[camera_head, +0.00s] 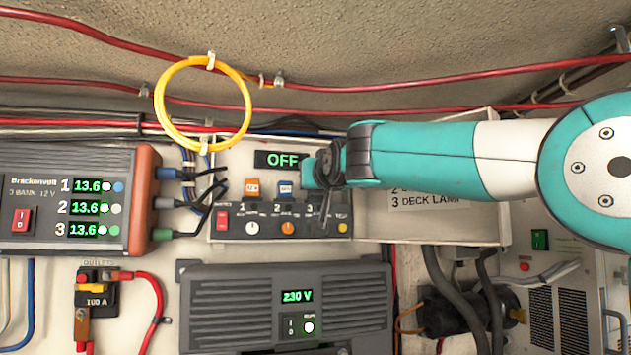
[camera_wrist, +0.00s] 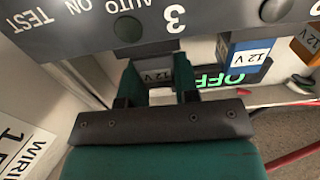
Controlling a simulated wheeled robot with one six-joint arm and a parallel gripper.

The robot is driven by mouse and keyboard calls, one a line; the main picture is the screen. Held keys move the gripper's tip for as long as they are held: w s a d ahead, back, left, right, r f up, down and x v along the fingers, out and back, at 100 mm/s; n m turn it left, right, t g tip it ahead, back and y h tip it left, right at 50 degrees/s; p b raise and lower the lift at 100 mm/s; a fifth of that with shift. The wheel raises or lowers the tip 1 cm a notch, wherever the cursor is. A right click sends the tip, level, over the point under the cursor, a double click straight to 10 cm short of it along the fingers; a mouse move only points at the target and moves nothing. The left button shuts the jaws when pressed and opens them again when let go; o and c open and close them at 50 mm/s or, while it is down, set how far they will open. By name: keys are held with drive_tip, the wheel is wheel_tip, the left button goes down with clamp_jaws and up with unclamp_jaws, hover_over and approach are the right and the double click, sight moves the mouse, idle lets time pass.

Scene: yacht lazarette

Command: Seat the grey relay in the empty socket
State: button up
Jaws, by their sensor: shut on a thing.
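My gripper (camera_head: 310,173) is at the control panel (camera_head: 232,165), beside the blue relay (camera_head: 286,189). In the wrist view my gripper (camera_wrist: 160,82) is shut on the grey relay (camera_wrist: 159,66), marked 12 V, with one finger on each side. The relay is close to the dark switch strip (camera_wrist: 70,35), near the number 3. In the head view my gripper hides the grey relay and the third position. The empty socket is not visible, and I cannot tell whether the relay touches it. The blue relay also shows in the wrist view (camera_wrist: 246,52).
An orange relay (camera_head: 251,189) sits left of the blue one. The OFF display (camera_head: 282,159) is just above. Left are cable plugs (camera_head: 166,204) and a yellow cable loop (camera_head: 160,105). A deck lamp label (camera_head: 430,201) is right, partly behind my arm.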

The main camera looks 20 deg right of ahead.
drive_tip(key=shift+f, duration=0.3)
drive_tip(key=o, duration=1)
drive_tip(key=shift+o, duration=0.2)
drive_tip(key=shift+s, duration=0.1)
drive_tip(key=shift+s+f+b, duration=0.1)
drive_tip(key=shift+s+b, duration=0.25)
drive_tip(key=shift+b, duration=0.2)
drive_tip(key=s+b, duration=0.7)
drive_tip(key=s, duration=0.9)
drive_tip(key=shift+s, duration=0.25)
